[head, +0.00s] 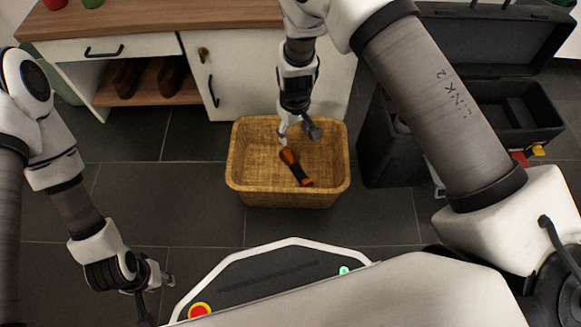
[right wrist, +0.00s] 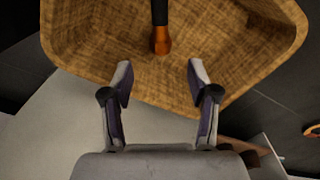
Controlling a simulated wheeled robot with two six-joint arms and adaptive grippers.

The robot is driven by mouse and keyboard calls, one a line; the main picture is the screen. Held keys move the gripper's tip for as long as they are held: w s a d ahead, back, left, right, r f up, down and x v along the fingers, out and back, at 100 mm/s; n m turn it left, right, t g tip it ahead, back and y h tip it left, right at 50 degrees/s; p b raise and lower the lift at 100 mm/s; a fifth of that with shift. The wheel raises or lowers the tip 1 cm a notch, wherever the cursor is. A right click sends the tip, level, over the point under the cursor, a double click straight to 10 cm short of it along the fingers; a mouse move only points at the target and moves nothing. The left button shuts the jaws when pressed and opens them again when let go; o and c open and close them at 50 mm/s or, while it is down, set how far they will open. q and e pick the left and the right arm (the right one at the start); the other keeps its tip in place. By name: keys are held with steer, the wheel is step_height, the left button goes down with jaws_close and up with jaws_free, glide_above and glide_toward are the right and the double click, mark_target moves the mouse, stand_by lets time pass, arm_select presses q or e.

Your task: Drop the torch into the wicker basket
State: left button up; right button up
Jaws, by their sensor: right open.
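The torch (head: 295,167) is black with an orange head and an orange band at the other end. It is inside the wicker basket (head: 287,199), a tan woven box on the floor; I cannot tell if it rests on the bottom. In the right wrist view the torch (right wrist: 161,38) shows beyond the fingertips, apart from them, against the basket (right wrist: 90,40). My right gripper (head: 297,132) is open and empty over the far part of the basket; its spread fingers also show in the right wrist view (right wrist: 160,82). My left gripper (head: 160,297) is at lower left, away from the basket, its fingers apart and empty.
A white cabinet with a wooden top (head: 150,14) stands behind the basket, with brown shoes (head: 170,76) on its shelf. An open black case (head: 395,150) stands right of the basket. The dark tiled floor (head: 170,195) left of the basket is clear.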

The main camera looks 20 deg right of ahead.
step_height(320, 180, up, 6)
steer(key=shift+r, duration=0.25)
